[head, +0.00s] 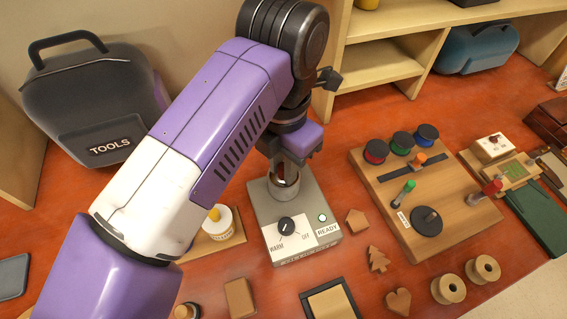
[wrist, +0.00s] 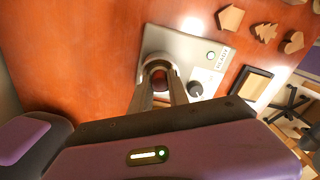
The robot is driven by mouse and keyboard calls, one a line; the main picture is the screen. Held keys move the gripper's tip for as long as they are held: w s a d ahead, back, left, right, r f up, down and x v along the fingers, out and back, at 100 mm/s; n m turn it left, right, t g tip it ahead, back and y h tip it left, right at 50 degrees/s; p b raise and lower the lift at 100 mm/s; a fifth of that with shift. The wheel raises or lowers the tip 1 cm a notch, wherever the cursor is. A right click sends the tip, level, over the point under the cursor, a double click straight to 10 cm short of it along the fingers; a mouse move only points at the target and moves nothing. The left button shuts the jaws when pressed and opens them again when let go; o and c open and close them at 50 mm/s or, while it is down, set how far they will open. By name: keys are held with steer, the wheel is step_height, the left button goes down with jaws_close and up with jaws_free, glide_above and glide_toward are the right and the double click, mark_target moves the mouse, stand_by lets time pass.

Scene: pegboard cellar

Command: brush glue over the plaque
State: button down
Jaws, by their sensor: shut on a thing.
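The grey warmer (head: 262,222) has a WARM/OFF knob and a lit green lamp marked READY. A metal pot (head: 284,190) stands on its back part, and the pot also shows in the wrist view (wrist: 158,62). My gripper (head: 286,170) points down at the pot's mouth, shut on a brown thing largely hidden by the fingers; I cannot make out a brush. In the wrist view the fingers (wrist: 160,84) reach to the pot's rim. A pale panel in a dark frame (head: 331,303), seemingly the plaque, lies flat in front of the warmer; it is also in the wrist view (wrist: 250,83).
Wooden shapes (head: 378,258) lie to the right, before a board with coloured spools (head: 400,143). A tool case (head: 95,100) stands at back left.

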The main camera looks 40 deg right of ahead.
steer(key=shift+s+f, duration=0.1)
stand_by(0.3)
steer(key=shift+r+p, duration=1.1)
steer(key=shift+r, duration=2.5)
